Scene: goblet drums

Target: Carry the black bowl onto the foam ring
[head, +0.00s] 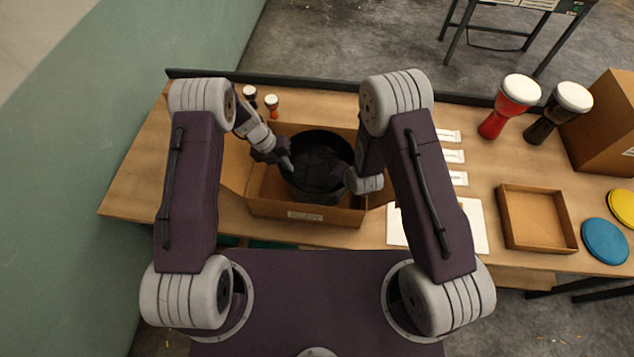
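The black bowl (318,165) sits upright inside an open cardboard box (262,207) at the middle of the table. My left gripper (286,163) reaches in from the left with its fingertips at the bowl's left rim; whether they grip it is too small to tell. My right gripper (346,180) is at the bowl's right side, mostly hidden by its own wrist and arm, so its fingers cannot be made out. I cannot make out a foam ring; my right arm covers part of the table.
Right of my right arm are a white board (478,226), an open cardboard tray (540,246), a blue disc (605,241) and a yellow disc (624,206). A red drum (496,120), a black drum (540,130) and a tall cardboard box (605,125) stand behind. Small drums (272,104) stand behind the box.

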